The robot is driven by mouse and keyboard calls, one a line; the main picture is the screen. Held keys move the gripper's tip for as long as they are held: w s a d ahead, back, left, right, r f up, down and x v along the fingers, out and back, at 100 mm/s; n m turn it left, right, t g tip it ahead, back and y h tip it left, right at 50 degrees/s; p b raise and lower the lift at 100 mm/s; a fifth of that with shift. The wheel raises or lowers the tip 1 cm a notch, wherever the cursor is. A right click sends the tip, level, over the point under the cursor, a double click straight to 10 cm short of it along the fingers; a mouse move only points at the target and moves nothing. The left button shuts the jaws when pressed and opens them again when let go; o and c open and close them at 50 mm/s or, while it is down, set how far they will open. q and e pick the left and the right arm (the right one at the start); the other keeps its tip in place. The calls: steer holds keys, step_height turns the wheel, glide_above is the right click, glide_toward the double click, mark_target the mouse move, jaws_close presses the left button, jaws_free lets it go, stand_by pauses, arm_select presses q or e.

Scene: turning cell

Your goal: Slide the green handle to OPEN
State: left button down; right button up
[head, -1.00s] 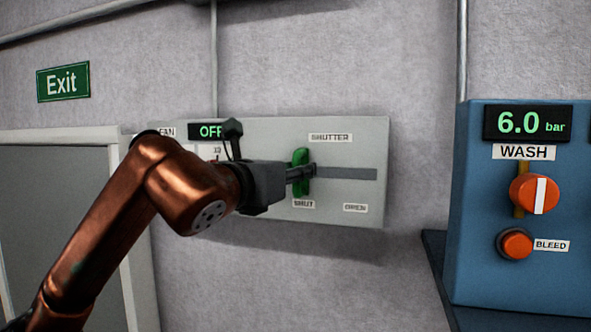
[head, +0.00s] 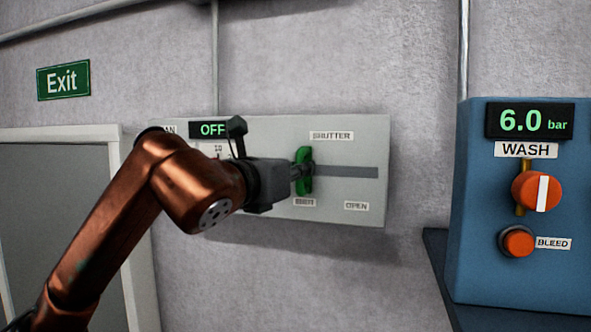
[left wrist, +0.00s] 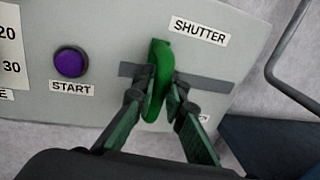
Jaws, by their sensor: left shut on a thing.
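The green handle (head: 304,170) stands upright in a dark horizontal slot (head: 346,171) on the grey shutter panel (head: 365,138). It is at the slot's left end, above the SHUT label; the OPEN label (head: 356,206) is at lower right. My left gripper (head: 300,172) reaches it from the left and is shut on it. In the left wrist view the green handle (left wrist: 158,80) is between the two fingers of my left gripper (left wrist: 160,95). The fingers hide part of the slot and the label below. My right gripper is not in view.
A purple START button (left wrist: 71,62) is on the same panel. A blue wash unit (head: 470,200) with an orange knob (head: 537,190) and a BLEED button (head: 518,241) stands at the right. The slot right of the handle is clear.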

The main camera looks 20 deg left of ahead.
arm_select(q)
steer(key=d+b, duration=0.1)
steer(key=d, duration=0.4)
steer(key=d+b, duration=0.1)
steer(key=d, duration=0.5)
steer(key=shift+s, duration=0.2)
steer(key=shift+a, duration=0.2)
steer(key=shift+d, duration=0.1)
steer(key=c, duration=2)
jaws_free()
steer(key=shift+d, duration=0.2)
steer(key=shift+o, duration=0.2)
steer(key=shift+a, duration=0.1)
steer(key=shift+s+a, duration=0.1)
steer(key=shift+s, duration=0.05)
steer(key=v, duration=1.1)
steer(key=shift+s, duration=0.4)
